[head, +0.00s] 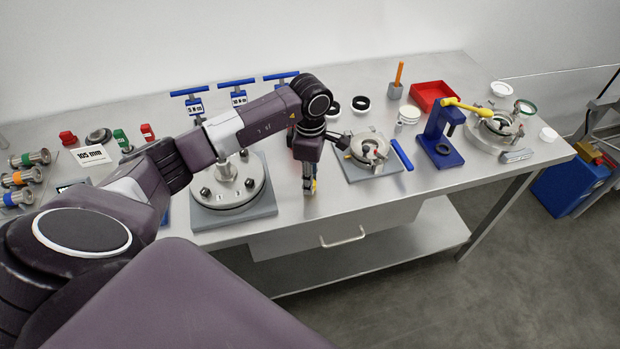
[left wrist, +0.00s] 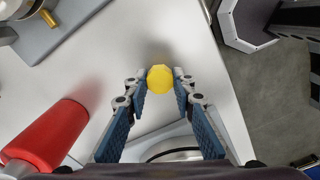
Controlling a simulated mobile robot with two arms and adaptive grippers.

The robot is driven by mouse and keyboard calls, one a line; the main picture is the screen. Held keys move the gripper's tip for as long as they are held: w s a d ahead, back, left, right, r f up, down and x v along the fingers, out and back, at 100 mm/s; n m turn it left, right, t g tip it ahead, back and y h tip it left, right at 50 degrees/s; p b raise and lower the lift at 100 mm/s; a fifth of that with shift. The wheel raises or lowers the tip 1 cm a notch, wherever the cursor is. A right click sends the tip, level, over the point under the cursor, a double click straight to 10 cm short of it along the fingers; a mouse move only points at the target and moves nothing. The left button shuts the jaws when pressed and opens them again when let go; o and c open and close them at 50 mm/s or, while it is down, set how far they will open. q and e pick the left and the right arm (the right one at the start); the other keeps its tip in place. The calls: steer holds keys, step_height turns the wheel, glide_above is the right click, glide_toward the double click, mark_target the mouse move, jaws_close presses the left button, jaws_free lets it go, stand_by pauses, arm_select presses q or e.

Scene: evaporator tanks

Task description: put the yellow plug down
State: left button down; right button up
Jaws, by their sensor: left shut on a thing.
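My left gripper (head: 309,187) points down over the front part of the steel table, between the flanged plate and the round clamp. The yellow plug (left wrist: 160,78) is between its two fingertips (left wrist: 159,86), and they are shut on it. In the left wrist view the plug shows as a round yellow end with pale table surface around it. I cannot tell whether the plug touches the table. My right gripper is in neither view.
The flanged plate (head: 230,185) stands left of the gripper, the round clamp (head: 370,150) right of it. A blue stand (head: 441,150) and a red tray (head: 432,93) are farther right. A red cylindrical thing (left wrist: 48,130) is close in the left wrist view. The table's front edge is near.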

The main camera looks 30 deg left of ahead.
arm_select(q)
steer(key=shift+f, duration=0.2)
steer(key=c, duration=1.6)
jaws_free()
steer(key=shift+r, duration=0.1)
steer(key=shift+r, duration=0.1)
steer(key=shift+r+b, duration=2.05)
steer(key=shift+r, duration=4)
